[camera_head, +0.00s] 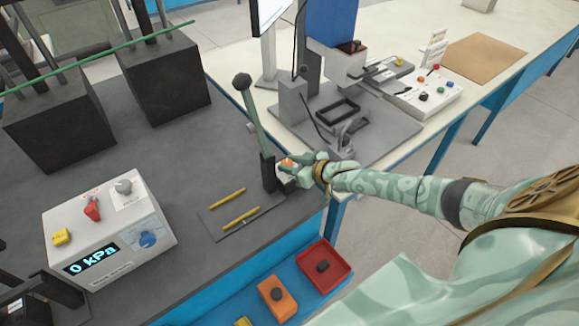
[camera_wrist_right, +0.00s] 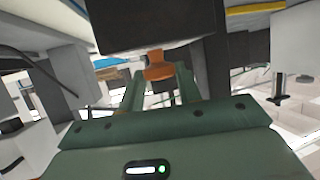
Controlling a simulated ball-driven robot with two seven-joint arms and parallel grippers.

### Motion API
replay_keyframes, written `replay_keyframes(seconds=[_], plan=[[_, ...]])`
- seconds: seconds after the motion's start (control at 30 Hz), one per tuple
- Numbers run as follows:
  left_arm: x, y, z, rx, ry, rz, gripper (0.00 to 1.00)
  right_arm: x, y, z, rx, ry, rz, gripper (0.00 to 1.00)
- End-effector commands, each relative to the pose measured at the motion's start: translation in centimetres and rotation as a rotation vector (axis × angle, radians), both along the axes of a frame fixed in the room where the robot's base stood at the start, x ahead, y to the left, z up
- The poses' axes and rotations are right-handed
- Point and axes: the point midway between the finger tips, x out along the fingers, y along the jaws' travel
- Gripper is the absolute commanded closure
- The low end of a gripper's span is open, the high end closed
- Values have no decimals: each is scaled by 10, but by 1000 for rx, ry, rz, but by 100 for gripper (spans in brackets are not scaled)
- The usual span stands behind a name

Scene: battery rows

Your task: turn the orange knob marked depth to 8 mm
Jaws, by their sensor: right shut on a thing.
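The orange knob (camera_wrist_right: 158,68) shows in the right wrist view between the two green fingers of my right gripper (camera_wrist_right: 160,85), which is shut on it. In the head view the orange knob (camera_head: 287,163) is a small patch at the fingertips of my right gripper (camera_head: 293,168), beside the base of a lever with a dark ball top (camera_head: 242,82). The depth marking and any scale are too small or hidden to read. My left gripper is not in the head view.
A white box (camera_head: 110,235) with a display reading 0 kPa stands at the left. Two yellow rods (camera_head: 241,217) lie on the dark bench. A press-like machine (camera_head: 345,130) stands behind the gripper.

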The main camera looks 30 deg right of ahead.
Motion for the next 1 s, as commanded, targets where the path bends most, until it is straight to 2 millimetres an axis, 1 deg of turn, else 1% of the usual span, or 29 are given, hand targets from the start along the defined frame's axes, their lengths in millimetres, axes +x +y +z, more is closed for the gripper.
replay_keyframes(seconds=[0.03,0.2,0.5,0.7,1.0], plan=[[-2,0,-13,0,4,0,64,3,-6,-4,-11,-5,44,89],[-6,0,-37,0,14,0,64,5,-7,-5,-7,-5,203,89],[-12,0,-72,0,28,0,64,6,-8,-5,-3,-1,450,89],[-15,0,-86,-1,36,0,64,7,-8,-4,-3,-2,565,89],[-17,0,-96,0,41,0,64,8,-8,-1,-2,-2,649,89]])
